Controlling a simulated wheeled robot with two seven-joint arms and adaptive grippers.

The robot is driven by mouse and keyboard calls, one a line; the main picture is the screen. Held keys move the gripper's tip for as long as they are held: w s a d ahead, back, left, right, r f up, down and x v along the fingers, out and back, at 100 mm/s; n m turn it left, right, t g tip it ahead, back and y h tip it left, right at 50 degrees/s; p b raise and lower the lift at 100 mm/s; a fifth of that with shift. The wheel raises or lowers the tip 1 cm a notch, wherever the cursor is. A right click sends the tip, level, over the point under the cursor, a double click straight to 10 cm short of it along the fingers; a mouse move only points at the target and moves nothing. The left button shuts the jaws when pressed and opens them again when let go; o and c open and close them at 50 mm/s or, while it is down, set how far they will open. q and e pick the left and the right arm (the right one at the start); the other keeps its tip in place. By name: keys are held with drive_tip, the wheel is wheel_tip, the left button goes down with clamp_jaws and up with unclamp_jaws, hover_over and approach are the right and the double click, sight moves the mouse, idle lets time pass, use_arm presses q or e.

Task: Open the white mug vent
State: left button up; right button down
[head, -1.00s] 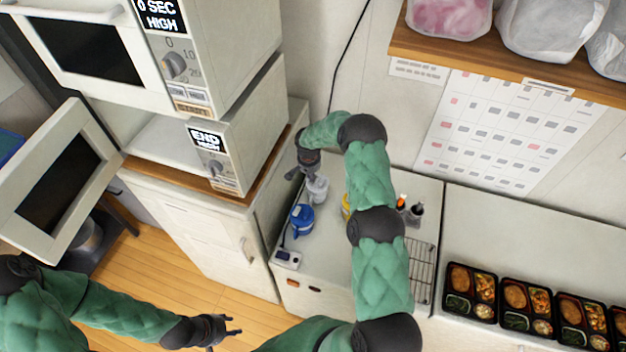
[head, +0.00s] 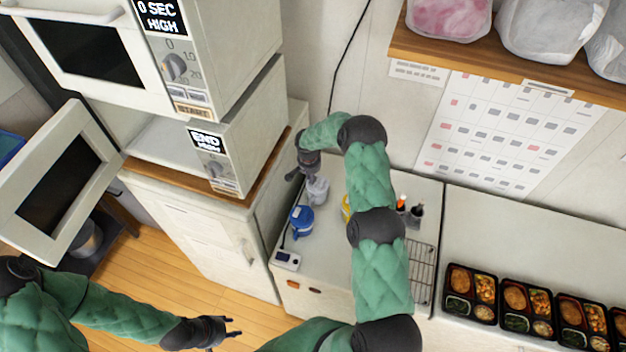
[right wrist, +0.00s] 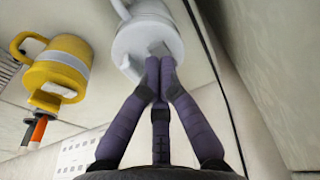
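The white mug (head: 317,190) stands on the counter beside the cabinet, next to a blue-lidded mug (head: 301,219). My right gripper (head: 300,174) is just above and behind it in the head view. In the right wrist view the white mug (right wrist: 136,36) shows its pale lid, with a small greyish vent tab (right wrist: 158,48) close to the fingertips. There my right gripper (right wrist: 160,64) has its fingertips together at the lid's edge. The tips partly cover the vent, and whether they touch it is unclear. My left gripper (head: 234,328) is open and empty over the floor.
A yellow mug (right wrist: 60,68) stands near the white one, partly behind my right arm in the head view. A microwave (head: 220,155) with an open door (head: 55,185) is at left. A wire rack (head: 422,270) and bento trays (head: 472,292) are at right.

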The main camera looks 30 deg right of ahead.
drive_tip(key=shift+f+b, duration=1.05)
drive_tip(key=shift+b, duration=0.25)
idle(2.2)
drive_tip(key=shift+r, duration=0.1)
drive_tip(key=shift+r+p, duration=0.55)
drive_tip(key=shift+r, duration=2.85)
